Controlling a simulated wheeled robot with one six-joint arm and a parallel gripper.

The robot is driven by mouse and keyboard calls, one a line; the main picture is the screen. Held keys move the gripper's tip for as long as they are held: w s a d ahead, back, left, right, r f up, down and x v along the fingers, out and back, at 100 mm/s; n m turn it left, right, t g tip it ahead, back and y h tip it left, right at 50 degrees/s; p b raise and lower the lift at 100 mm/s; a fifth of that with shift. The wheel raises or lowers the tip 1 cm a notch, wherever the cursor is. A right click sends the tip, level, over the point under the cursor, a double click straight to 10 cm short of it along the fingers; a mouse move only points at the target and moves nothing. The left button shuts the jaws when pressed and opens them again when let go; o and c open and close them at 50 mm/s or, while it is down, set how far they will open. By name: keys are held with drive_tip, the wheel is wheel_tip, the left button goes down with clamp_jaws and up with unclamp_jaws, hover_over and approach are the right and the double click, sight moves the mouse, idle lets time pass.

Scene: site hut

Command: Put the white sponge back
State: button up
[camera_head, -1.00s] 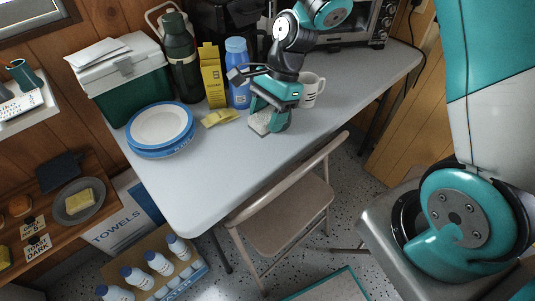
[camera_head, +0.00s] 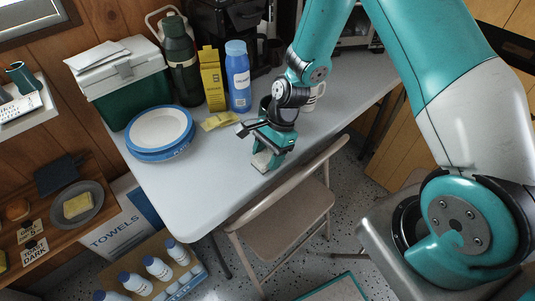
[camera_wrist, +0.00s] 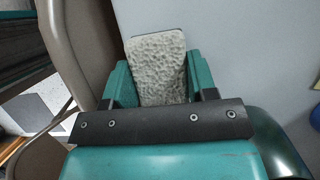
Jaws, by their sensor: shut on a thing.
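The white sponge (camera_wrist: 160,68) sits between the two teal fingers of my gripper (camera_wrist: 158,88) in the wrist view, with a rough, pitted pale face. In the head view my gripper (camera_head: 268,157) is shut on the sponge (camera_head: 262,158) close to the front edge of the grey table (camera_head: 205,180). I cannot tell whether the sponge touches the table top. A yellow sponge (camera_head: 78,205) lies on a grey plate (camera_head: 92,190) on the wooden shelf at left, near small cards, one reading "DARK".
Blue-rimmed plates (camera_head: 160,128), a yellow box (camera_head: 213,78), a blue bottle (camera_head: 238,76), a mug (camera_head: 314,98) and a green cooler (camera_head: 125,95) stand on the table. A folding chair (camera_head: 280,210) is at its front edge. Bottles in a carton (camera_head: 150,270) stand on the floor.

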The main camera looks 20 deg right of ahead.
drive_tip(key=shift+f, duration=0.15)
drive_tip(key=o, duration=0.9)
drive_tip(key=v, duration=1.2)
drive_tip(key=s+a+r+n, duration=0.4)
drive_tip(key=s+r+n, duration=0.4)
drive_tip(key=s+n, duration=0.2)
drive_tip(key=s+a+r+n+t, duration=0.1)
drive_tip(key=s+a+r+n, duration=0.4)
drive_tip(key=s+r+n, duration=0.4)
drive_tip(key=s+n, duration=0.1)
drive_tip(key=n, duration=0.1)
drive_tip(key=shift+r+n, duration=0.3)
drive_tip(key=shift+r, duration=0.05)
